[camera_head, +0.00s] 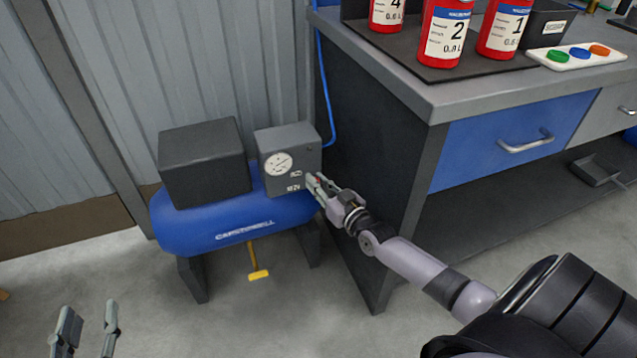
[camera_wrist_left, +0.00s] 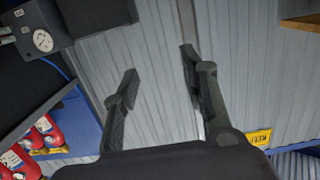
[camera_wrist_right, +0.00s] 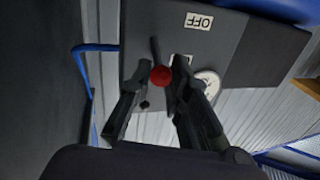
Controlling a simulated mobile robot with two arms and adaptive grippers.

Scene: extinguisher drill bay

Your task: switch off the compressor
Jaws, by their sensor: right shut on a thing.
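The compressor has a blue tank (camera_head: 215,226) and a grey box (camera_head: 290,148) with a round gauge (camera_head: 278,164) on its front. In the right wrist view the box face (camera_wrist_right: 150,22) carries a white OFF label (camera_wrist_right: 198,21), upside down in that picture. A second label is partly hidden by a finger. A red ball knob (camera_wrist_right: 160,76) with a dark stem sits between the fingers of my right gripper (camera_wrist_right: 160,66), which is shut on it. In the head view my right gripper (camera_head: 318,187) is at the box's right side. My left gripper (camera_head: 88,322) is open and empty, low at the left.
A workbench (camera_head: 440,100) with a blue drawer (camera_head: 510,140) stands right of the compressor, close to my right arm. Red extinguishers (camera_head: 450,35) stand on it. A blue hose (camera_head: 325,90) runs down beside the bench. A yellow piece (camera_head: 259,273) hangs below the tank. Floor at left is mostly clear.

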